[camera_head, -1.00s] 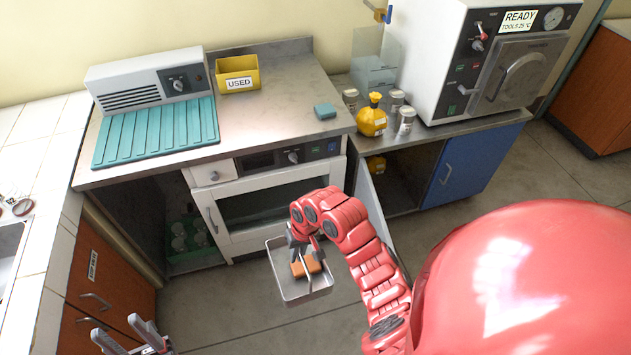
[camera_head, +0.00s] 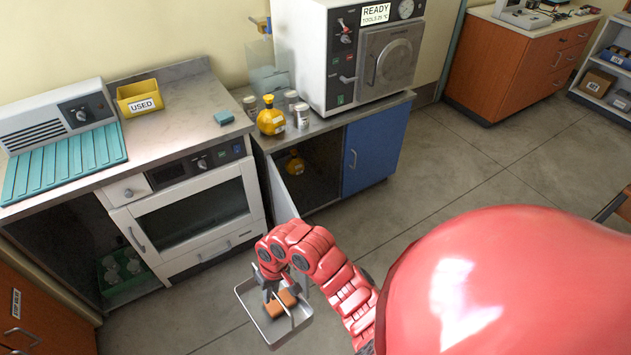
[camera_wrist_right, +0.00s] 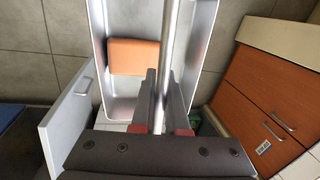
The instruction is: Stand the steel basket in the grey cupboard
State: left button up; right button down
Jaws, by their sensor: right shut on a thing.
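The steel basket (camera_head: 250,318) is a shallow metal tray with a bar handle (camera_wrist_right: 168,35). An orange-brown block (camera_head: 281,302) lies in it. My right gripper (camera_head: 272,291) is shut on the handle and holds the basket above the floor; the wrist view shows the fingers (camera_wrist_right: 160,80) around the bar. The cupboard under the steriliser bench has its left side open, with a dark inside (camera_head: 313,160). Its light grey door (camera_head: 281,190) stands swung out, beyond my right arm. My left gripper is out of view.
Clear floor (camera_head: 440,185) lies to the right. The grey door also shows in the wrist view (camera_wrist_right: 72,125).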

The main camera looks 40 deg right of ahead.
aim_at(298, 199)
jog(key=z, duration=1.85)
jog(key=i+l+z, duration=0.1)
jog(key=i+z, duration=0.5)
jog(key=z, duration=0.15)
jog(key=i+j+z, duration=0.1)
jog(key=i+z, duration=0.25)
jog(key=i+u, duration=0.5)
jog(key=i, duration=0.95)
jog(key=i+u, duration=0.3)
jog(key=u, duration=0.2)
jog(key=i+u, duration=0.35)
jog(key=u, duration=0.15)
jog(key=i+l+u, duration=0.15)
jog(key=i+u, duration=0.15)
jog(key=u, duration=1.55)
